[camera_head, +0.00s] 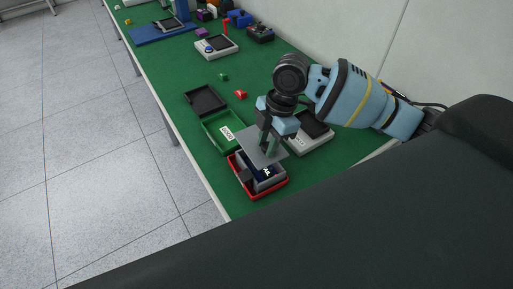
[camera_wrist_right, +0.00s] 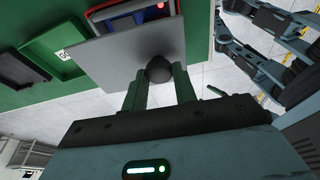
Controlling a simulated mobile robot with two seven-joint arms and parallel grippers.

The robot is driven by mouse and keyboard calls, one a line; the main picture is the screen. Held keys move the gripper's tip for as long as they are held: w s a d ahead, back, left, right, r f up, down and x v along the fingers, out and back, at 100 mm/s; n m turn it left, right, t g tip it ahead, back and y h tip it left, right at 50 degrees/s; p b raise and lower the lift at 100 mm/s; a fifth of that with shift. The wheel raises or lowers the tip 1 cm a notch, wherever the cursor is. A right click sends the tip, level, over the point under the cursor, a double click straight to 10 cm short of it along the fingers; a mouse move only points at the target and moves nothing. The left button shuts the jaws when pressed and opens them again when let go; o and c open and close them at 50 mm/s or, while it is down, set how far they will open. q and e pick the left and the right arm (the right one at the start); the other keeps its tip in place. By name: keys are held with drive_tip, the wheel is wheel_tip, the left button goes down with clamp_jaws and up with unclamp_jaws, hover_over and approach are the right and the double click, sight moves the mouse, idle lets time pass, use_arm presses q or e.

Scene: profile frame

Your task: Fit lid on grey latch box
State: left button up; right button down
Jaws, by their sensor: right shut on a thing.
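My right gripper (camera_head: 269,146) is shut on the dark round knob (camera_wrist_right: 160,68) of a flat grey lid (camera_head: 249,141). The lid also shows in the right wrist view (camera_wrist_right: 118,56). In the head view the lid hangs above the grey latch box (camera_head: 247,176) and hides its far part. The box is open on top, with dark and white contents showing, and sits in a red tray (camera_head: 268,193). The lid looks apart from the box and off toward its far side; the exact gap is unclear. My left gripper is not clearly seen.
A green tray (camera_head: 211,133) with a white label and a black tray (camera_head: 206,99) lie beyond the box. A pale device (camera_head: 312,145) stands just right of the lid. Small red (camera_head: 240,94) and green (camera_head: 223,77) pieces lie farther back. The table's left edge is close.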

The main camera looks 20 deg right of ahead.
drive_tip(key=shift+f, duration=0.1)
drive_tip(key=shift+s+f+b, duration=0.1)
drive_tip(key=shift+f+b, duration=0.3)
drive_tip(key=shift+f, duration=0.55)
drive_tip(key=shift+d+b+x, duration=0.25)
drive_tip(key=shift+b+x, duration=0.35)
drive_tip(key=shift+x, duration=0.45)
drive_tip(key=shift+d+x, duration=0.2)
drive_tip(key=shift+x, duration=0.65)
use_arm(q)
drive_tip(key=shift+g, duration=0.4)
drive_tip(key=s+f, duration=0.3)
drive_tip(key=shift+d, duration=0.4)
use_arm(e)
drive_tip(key=shift+f, duration=0.35)
use_arm(q)
drive_tip(key=shift+a+f, duration=0.1)
drive_tip(key=shift+f, duration=0.05)
use_arm(e)
drive_tip(key=shift+f, duration=0.15)
use_arm(q)
drive_tip(key=shift+w+r, duration=0.2)
drive_tip(key=shift+r, duration=0.05)
use_arm(e)
drive_tip(key=shift+d+f, duration=0.1)
drive_tip(key=shift+f, duration=0.05)
drive_tip(key=shift+s, duration=0.1)
use_arm(q)
drive_tip(key=shift+w+r, duration=0.35)
drive_tip(key=shift+r, duration=0.1)
